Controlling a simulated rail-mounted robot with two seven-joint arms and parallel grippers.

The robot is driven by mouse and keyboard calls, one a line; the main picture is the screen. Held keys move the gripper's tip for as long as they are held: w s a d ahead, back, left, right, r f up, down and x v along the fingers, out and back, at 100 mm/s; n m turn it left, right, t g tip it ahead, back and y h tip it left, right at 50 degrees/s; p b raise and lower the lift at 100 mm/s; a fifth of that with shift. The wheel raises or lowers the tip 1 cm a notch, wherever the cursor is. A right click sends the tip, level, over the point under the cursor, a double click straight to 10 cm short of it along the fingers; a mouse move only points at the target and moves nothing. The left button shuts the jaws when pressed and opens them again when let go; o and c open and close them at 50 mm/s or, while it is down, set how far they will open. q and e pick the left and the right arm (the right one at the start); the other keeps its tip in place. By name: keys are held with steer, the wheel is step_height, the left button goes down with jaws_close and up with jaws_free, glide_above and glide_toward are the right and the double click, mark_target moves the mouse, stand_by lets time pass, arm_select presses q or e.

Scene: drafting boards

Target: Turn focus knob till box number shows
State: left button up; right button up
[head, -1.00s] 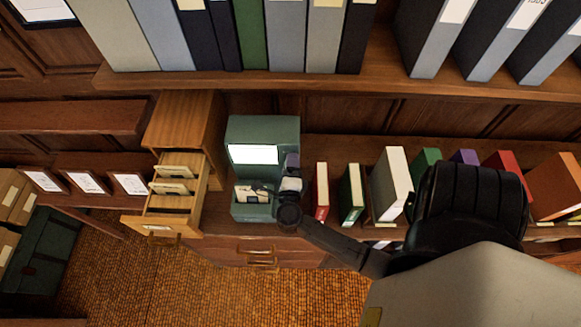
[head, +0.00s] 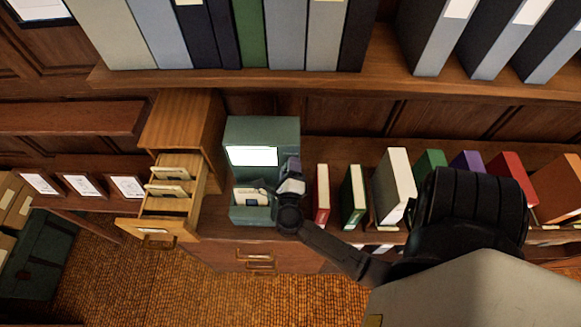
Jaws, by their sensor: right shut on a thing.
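A grey-green microfiche reader (head: 262,132) stands on the wooden counter in the middle of the head view. Its lit screen (head: 253,156) looks plain white, and I can make out no number on it. Cards lie in the open tray (head: 250,197) at its base. My right gripper (head: 285,188) is at the reader's right front side, shut on what seems to be the focus knob. The gripper hides the knob, so its turn cannot be read. My left gripper is not in view.
An open wooden card drawer (head: 158,228) with several cards juts out left of the reader. Upright books (head: 394,186) stand to the right, close to my right arm. A shelf of binders (head: 250,36) runs above. Small framed cards (head: 82,186) lean at the left.

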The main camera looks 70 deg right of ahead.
steer(key=shift+r+p, duration=0.1)
steer(key=shift+p, duration=0.2)
steer(key=n+p, duration=0.9)
steer(key=p, duration=0.1)
steer(key=shift+r+p, duration=0.15)
steer(key=shift+p, duration=0.2)
steer(key=shift+f+n, duration=0.2)
steer(key=shift+n, duration=0.3)
steer(key=o, duration=0.9)
